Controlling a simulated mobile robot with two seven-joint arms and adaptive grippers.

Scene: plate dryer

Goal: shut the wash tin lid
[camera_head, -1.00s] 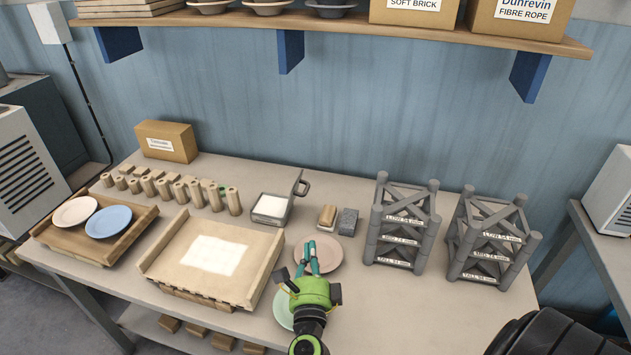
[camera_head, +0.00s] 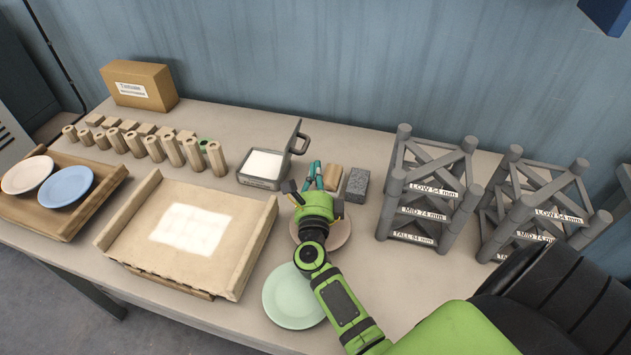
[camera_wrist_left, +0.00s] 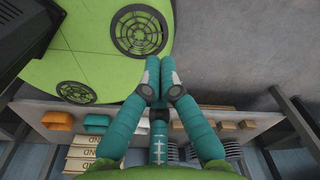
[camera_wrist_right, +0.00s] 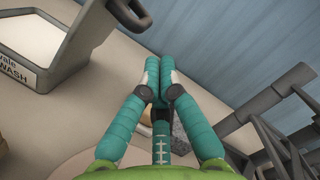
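The grey wash tin (camera_head: 258,183) stands at the back middle of the bench with a white filling inside. Its lid (camera_head: 286,146) stands up, open, on the tin's right side, with a loop handle (camera_head: 301,144) on its outer face. In the right wrist view, part of the tin with a "WASH" label (camera_wrist_right: 18,66) and the handle (camera_wrist_right: 130,14) show at upper left. My right gripper (camera_head: 314,170) has its teal fingers shut and empty, just right of the tin and apart from the lid. My left gripper (camera_wrist_left: 160,72) is shut and empty, outside the head view.
A tan block (camera_head: 333,177) and a grey block (camera_head: 357,184) lie close to the right fingers. A pink plate (camera_head: 340,236) and a green plate (camera_head: 292,299) lie beneath my right arm. Grey racks (camera_head: 428,190) stand right, a wooden tray (camera_head: 150,245) left.

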